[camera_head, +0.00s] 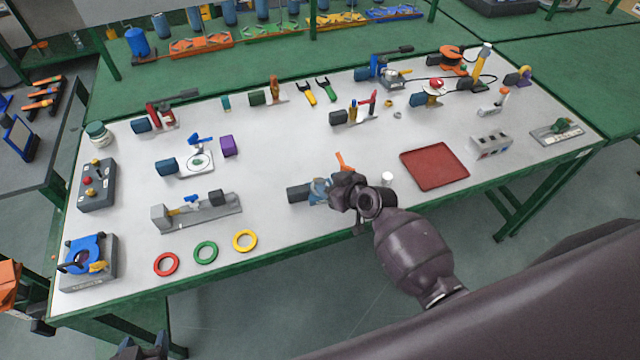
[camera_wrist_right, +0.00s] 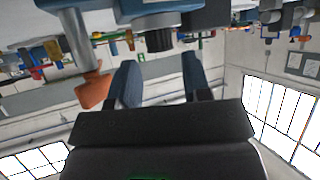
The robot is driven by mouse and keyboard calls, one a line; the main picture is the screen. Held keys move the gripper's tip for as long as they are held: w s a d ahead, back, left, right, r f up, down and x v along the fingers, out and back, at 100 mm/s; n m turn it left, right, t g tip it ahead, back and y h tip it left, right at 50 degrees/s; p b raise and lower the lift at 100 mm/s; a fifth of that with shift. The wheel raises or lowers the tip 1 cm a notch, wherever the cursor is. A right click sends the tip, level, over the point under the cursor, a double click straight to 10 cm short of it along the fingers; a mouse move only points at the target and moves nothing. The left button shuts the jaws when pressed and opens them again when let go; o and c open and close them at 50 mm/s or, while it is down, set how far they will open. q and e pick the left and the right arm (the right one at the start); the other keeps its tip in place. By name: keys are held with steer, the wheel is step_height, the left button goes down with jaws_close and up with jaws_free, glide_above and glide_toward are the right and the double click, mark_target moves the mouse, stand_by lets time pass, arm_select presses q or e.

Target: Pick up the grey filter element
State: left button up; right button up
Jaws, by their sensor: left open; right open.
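A small pale grey-white cylinder (camera_head: 387,178) stands upright on the white tabletop, just right of my right wrist; it looks like the grey filter element, though its details are too small to be sure. My right gripper (camera_head: 332,190) is at a blue fitting (camera_head: 318,188) with an orange lever (camera_head: 345,161). In the right wrist view its two fingers (camera_wrist_right: 160,78) are apart, with a short dark cylinder (camera_wrist_right: 159,40) beyond the gap, close to a blue body (camera_wrist_right: 148,8). I see nothing clamped. My left gripper (camera_head: 141,348) is open at the bottom edge, below the table.
A red tray (camera_head: 434,166) lies right of my right arm. Red, green and yellow rings (camera_head: 205,252) lie at the front left. A grey vise-like fixture (camera_head: 196,211) stands behind them. A grey switch box (camera_head: 491,144) is further right. The table's middle has free room.

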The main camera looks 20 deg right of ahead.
steer(key=shift+x, duration=1.4)
steer(key=shift+c, duration=0.3)
steer(key=c, duration=0.6)
steer(key=shift+r, duration=0.1)
